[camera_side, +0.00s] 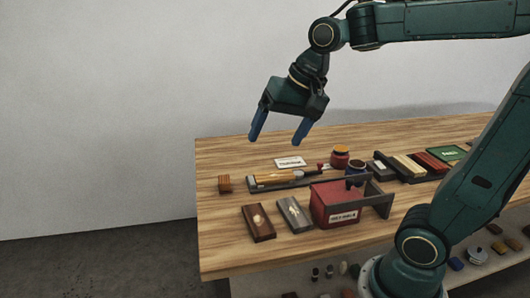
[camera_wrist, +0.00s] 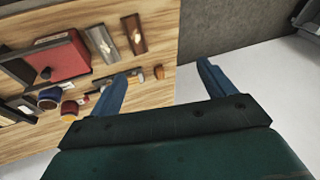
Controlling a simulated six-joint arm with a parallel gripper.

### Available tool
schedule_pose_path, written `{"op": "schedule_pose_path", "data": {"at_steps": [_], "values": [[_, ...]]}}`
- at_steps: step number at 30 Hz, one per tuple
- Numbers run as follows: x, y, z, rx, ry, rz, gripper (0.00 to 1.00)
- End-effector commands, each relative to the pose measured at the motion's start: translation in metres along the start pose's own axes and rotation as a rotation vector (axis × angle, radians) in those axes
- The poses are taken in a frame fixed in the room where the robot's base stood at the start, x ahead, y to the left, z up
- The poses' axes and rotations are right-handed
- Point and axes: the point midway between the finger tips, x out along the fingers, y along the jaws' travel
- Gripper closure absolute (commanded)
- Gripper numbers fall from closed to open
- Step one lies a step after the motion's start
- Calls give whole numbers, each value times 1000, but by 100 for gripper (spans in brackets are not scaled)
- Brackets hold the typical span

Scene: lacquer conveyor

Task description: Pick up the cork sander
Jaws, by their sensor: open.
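A small orange-brown block, which looks like the cork sander (camera_side: 225,184), sits near the left edge of the wooden table in the side view. In the wrist view it shows as a small brown block (camera_wrist: 159,72) near the table edge, between the finger lines. My gripper (camera_side: 276,140) is open and empty, with its blue fingers pointing down. It hangs well above the table, up and to the right of the block in the side view.
A dark rack with brushes (camera_side: 285,179) lies just right of the block. Two lacquered panels (camera_side: 258,223) and a red box (camera_side: 334,203) stand in front. A white card (camera_side: 290,162) and jars (camera_side: 340,157) are behind. The table's left end is clear.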

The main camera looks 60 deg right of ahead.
Motion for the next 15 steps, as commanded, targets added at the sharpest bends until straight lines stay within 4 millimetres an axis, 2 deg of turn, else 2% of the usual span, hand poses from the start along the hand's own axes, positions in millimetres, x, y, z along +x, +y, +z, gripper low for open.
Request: {"op": "schedule_pose_path", "data": {"at_steps": [1,7,15], "values": [[5,-4,-12,58,-11,2,18],[27,-16,-54,298,-45,5,18],[66,-20,-110,627,-93,17,18]]}}
